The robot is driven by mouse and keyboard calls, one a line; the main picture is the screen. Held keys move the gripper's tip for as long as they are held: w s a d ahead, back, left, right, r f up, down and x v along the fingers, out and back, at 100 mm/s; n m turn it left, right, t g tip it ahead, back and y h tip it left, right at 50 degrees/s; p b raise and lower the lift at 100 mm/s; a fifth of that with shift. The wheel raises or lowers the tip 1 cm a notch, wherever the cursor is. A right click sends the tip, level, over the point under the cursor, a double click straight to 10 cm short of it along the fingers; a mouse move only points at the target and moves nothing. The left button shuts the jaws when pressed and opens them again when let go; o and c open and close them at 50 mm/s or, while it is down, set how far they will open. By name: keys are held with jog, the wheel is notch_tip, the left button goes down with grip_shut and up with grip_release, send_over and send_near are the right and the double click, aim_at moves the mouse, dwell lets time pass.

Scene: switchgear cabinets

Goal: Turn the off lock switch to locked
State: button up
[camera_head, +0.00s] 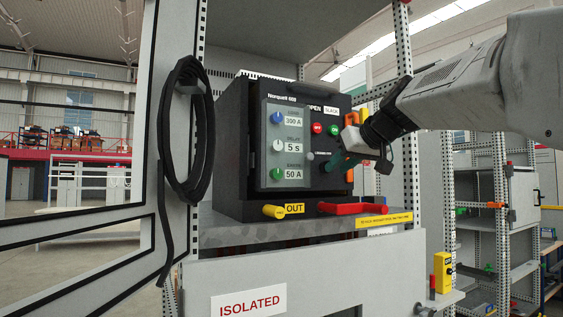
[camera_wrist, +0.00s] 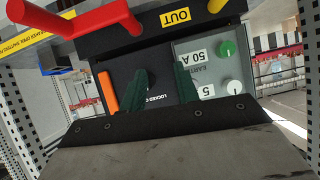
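The dark switchgear unit (camera_head: 240,150) stands on a grey shelf in the head view, its front panel facing right of centre. My gripper (camera_head: 330,164) is at the right part of this panel, just below a small "LOCKED-OFF" label. In the wrist view, which is turned upside down, my two green fingers (camera_wrist: 160,75) are spread apart against the black panel. Part of the "LOCKED-O…" label (camera_wrist: 160,100) shows between them. I cannot make out the off lock switch itself; the fingers cover that area. Whether they touch it cannot be told.
A red handle (camera_head: 355,208) and a yellow knob (camera_head: 273,211) by the "OUT" label project below the panel. An orange bar (camera_wrist: 108,93) stands beside the fingers. Dials (camera_head: 277,146) are on the left, a black cable coil (camera_head: 165,130) hangs on the open door.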

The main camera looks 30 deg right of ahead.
jog(key=w+d+r+t, duration=0.1)
jog(key=d+r, duration=0.3)
jog(key=x, duration=0.7)
jog(key=shift+w+r+h, duration=0.25)
jog(key=shift+w+h, duration=0.05)
jog(key=shift+w, duration=0.15)
jog(key=shift+a, duration=0.1)
grip_shut()
